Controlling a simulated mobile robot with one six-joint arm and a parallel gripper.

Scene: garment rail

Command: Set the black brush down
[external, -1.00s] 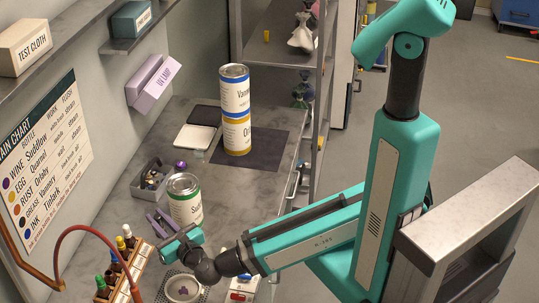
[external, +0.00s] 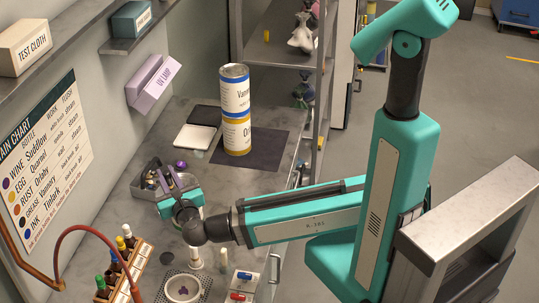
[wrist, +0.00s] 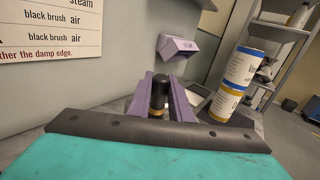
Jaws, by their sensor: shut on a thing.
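In the wrist view a black, rounded upright thing with a gold band near its bottom, which I take to be the black brush (wrist: 158,92), stands between the two purple fingers of my gripper (wrist: 160,88). The fingers are shut on it.
A tall blue-and-yellow-banded can stack (external: 236,110) stands on a dark mat (external: 270,148) behind. A white pad (external: 194,137) lies left of it.

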